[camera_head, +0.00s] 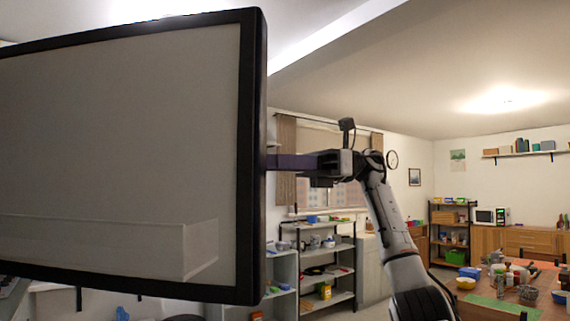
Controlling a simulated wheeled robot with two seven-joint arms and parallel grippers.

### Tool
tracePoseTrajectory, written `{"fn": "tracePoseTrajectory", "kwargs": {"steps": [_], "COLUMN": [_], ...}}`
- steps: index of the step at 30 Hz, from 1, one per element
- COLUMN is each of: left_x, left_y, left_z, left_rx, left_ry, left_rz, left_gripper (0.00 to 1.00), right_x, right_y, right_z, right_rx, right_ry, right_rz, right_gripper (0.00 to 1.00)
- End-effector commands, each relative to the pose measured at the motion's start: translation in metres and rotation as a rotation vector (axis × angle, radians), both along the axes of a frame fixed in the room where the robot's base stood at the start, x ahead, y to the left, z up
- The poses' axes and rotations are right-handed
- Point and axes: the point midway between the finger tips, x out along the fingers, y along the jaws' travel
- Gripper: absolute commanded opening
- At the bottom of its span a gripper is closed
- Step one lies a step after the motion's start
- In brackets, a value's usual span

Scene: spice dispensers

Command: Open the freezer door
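A large door panel (120,140) fills the left of the head view. It is grey with a thick black border, and a pale box-like shelf (120,250) shows low on its face. I take it to be the freezer door, standing swung out with its inner face toward me; the freezer's body is not clearly seen. My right gripper (288,162) is at the door's right edge, pointing left. Its dark purple fingers reach that edge and their tips are hidden there, so I cannot tell whether they grip anything. My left gripper is not in view.
Behind my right arm stand open shelves (325,265) with bowls and jars, below a window. A table (500,300) with jars and bowls is at the lower right. A microwave (490,216) sits on a wooden cabinet at the back.

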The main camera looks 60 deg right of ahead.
Motion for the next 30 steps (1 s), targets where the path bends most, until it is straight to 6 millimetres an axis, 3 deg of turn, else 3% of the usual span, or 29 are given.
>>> {"fn": "tracePoseTrajectory", "kwargs": {"steps": [3,9,25,30], "left_x": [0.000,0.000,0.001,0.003], "left_y": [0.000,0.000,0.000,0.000], "left_z": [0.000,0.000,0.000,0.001], "left_rx": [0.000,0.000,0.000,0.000], "left_ry": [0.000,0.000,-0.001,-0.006], "left_rz": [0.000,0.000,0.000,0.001], "left_gripper": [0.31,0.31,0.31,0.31], "right_x": [-0.016,-0.031,-0.039,-0.035], "right_y": [-0.023,-0.048,-0.061,-0.057], "right_z": [0.002,0.002,0.000,-0.002], "right_rx": [0.006,0.004,0.001,-0.006], "right_ry": [-0.005,-0.004,0.001,0.007], "right_rz": [-0.001,0.000,0.001,0.007], "right_gripper": [0.33,0.33,0.33,0.04]}}
